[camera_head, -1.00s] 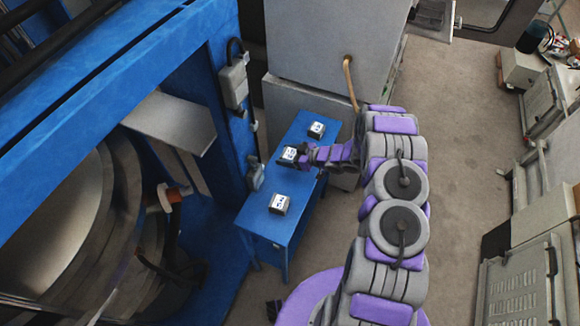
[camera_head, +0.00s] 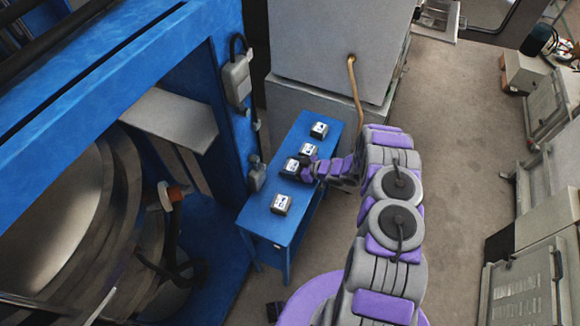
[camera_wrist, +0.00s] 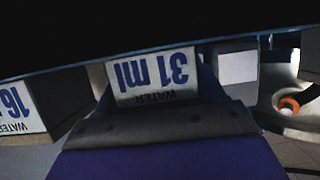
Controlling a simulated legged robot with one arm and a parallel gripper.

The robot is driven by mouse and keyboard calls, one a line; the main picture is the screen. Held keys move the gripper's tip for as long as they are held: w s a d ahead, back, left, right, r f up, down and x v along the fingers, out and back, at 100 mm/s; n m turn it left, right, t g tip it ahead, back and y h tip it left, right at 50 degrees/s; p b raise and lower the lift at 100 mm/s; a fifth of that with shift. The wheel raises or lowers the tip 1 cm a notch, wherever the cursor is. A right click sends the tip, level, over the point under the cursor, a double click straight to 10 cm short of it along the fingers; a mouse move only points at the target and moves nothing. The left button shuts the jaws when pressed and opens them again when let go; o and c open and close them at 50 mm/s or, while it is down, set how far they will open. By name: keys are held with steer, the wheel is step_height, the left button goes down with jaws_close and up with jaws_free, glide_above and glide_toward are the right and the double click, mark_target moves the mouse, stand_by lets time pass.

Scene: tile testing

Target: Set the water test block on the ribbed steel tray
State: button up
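My gripper (camera_head: 300,167) is over the blue table, shut on a small dark block with a white label (camera_head: 291,166). Whether this block touches the tabletop or hangs just above it I cannot tell. In the wrist view a block labelled "WATER 31 ml" (camera_wrist: 152,75) shows upside down in the middle, partly behind the purple and grey finger (camera_wrist: 150,126). A block labelled "WATER 16" (camera_wrist: 18,107) is cut off at the left. A grey metal piece with a ribbed look (camera_head: 438,18) is at the top edge; it may be the ribbed steel tray.
The blue table (camera_head: 258,222) bears more labelled blocks: one at the far end (camera_head: 319,130), one beside my gripper (camera_head: 308,149), one near the front (camera_head: 280,204). A blue machine frame stands left, a grey cabinet (camera_head: 330,50) behind.

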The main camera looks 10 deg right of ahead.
steer(key=o, duration=0.5)
steer(key=shift+d, duration=0.2)
steer(key=shift+c, duration=0.2)
